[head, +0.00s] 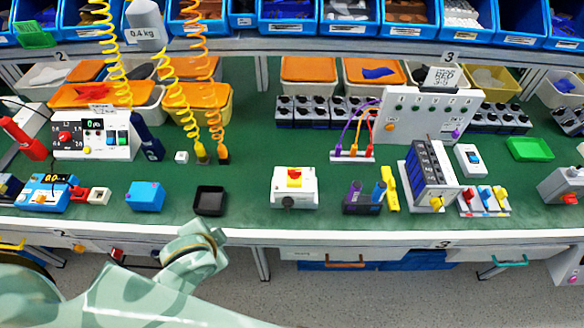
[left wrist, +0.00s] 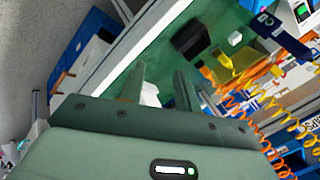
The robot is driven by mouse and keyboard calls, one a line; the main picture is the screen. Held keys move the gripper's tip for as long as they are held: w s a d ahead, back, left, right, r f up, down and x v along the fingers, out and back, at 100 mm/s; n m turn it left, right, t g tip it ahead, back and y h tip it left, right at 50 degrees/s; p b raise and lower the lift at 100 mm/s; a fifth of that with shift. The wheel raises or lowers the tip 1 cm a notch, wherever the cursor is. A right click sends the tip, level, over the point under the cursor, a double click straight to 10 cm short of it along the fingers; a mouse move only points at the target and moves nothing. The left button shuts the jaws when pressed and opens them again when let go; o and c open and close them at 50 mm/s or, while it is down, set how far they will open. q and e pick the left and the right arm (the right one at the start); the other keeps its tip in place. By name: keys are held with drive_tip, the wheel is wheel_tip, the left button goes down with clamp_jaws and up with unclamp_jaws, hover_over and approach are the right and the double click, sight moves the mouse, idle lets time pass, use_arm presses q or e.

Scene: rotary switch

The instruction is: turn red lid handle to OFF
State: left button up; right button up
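The rotary switch is a white box (head: 283,190) with a yellow plate and a red handle (head: 294,174) on top. It stands near the front edge of the green bench, right of the black tray. The exact direction of the handle is too small to tell. My left arm comes in low in front of the bench in the head view; its fingertips are not clear there. In the left wrist view my left gripper (left wrist: 158,88) is open, its two fingers apart. A white object, partly hidden, shows beyond the fingers; I cannot tell if it is the switch. My right gripper is not in view.
A black tray (head: 209,200) and a blue box (head: 145,196) stand left of the switch. A dark holder with markers (head: 362,204) and a yellow tool (head: 390,188) stand to its right. Coiled yellow and orange cables (head: 185,100) hang behind the tray. Green bench around the switch is clear.

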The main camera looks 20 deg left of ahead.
use_arm(q)
wheel_tip(320, 180, up, 4)
drive_tip(key=w+d, duration=0.2)
wheel_tip(320, 180, up, 5)
drive_tip(key=m+g+h, duration=0.4)
drive_tip(key=m+h, duration=0.3)
drive_tip(key=m, duration=0.1)
hover_over(294, 171)
drive_tip(key=s+a, duration=0.1)
drive_tip(key=s, duration=0.5)
drive_tip(key=w+a+r+g, duration=0.1)
drive_tip(key=w+a+r, duration=0.3)
drive_tip(key=a+r, duration=0.15)
drive_tip(key=shift+n, duration=0.4)
drive_tip(key=b+x, duration=0.1)
drive_tip(key=x, duration=0.4)
drive_tip(key=b+x, duration=0.2)
drive_tip(key=x, duration=0.3)
drive_tip(key=b+x, duration=0.2)
drive_tip(key=x, duration=0.4)
drive_tip(key=shift+w+d+r, duration=0.15)
drive_tip(key=shift+d, duration=0.15)
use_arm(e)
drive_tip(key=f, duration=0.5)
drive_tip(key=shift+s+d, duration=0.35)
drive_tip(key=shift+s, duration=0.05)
use_arm(q)
clamp_jaws()
